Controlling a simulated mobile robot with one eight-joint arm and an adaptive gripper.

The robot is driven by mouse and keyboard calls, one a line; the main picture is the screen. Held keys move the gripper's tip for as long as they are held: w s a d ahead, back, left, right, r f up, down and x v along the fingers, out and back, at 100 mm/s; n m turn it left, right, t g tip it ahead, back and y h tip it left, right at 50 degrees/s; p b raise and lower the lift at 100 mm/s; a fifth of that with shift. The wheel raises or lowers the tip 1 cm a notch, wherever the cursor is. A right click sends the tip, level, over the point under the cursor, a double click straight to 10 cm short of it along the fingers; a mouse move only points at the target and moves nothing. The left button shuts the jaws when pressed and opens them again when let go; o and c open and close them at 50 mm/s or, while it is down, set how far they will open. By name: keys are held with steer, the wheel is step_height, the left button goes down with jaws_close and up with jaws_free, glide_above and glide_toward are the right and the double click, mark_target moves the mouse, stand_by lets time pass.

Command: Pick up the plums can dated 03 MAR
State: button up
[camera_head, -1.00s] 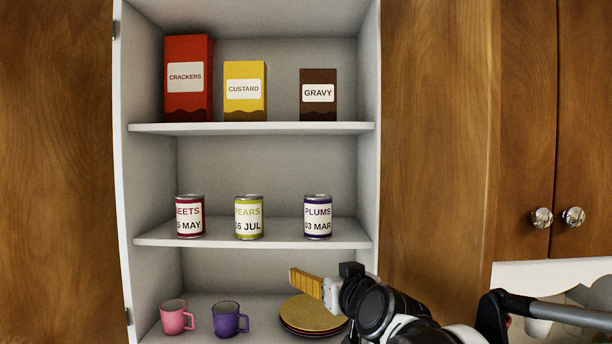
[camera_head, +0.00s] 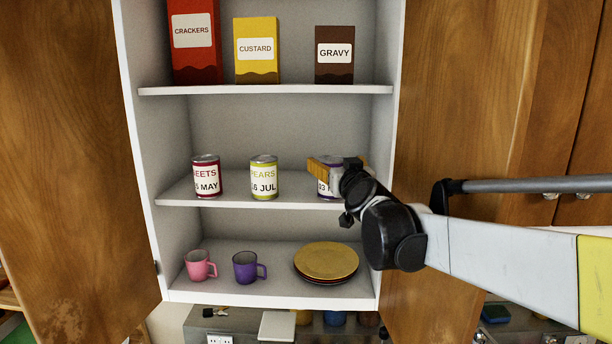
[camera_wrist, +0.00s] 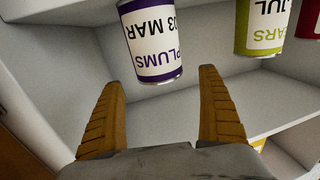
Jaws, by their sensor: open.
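The plums can (camera_head: 324,186), white-labelled with purple bands, stands on the middle shelf at the right. In the head view my gripper and arm hide most of it. In the wrist view the plums can (camera_wrist: 151,40) appears upside down, and its label reads PLUMS and 03 MAR. My gripper (camera_wrist: 162,85) is open, its two yellow fingers apart and empty. The can lies beyond the fingertips, roughly between them in the picture. In the head view my gripper (camera_head: 338,165) is in front of the can; whether it touches cannot be told there.
A pears can (camera_head: 264,178) and a beets can (camera_head: 207,177) stand left on the same shelf (camera_head: 235,198). Above are crackers (camera_head: 195,60), custard (camera_head: 257,65) and gravy (camera_head: 334,70) boxes. Below are a pink mug (camera_head: 199,266), a purple mug (camera_head: 245,268) and stacked plates (camera_head: 326,261).

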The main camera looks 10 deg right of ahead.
mark_target(332, 158)
steer(key=w, duration=0.2)
steer(key=w+p, duration=0.1)
steer(key=w, duration=0.1)
steer(key=shift+w+f, duration=0.2)
steer(key=shift+w, duration=0.15)
steer(key=shift+s, duration=0.25)
steer(key=shift+r, duration=0.1)
steer(key=shift+c, duration=1.3)
steer(key=c, duration=1.3)
steer(key=shift+o, duration=0.2)
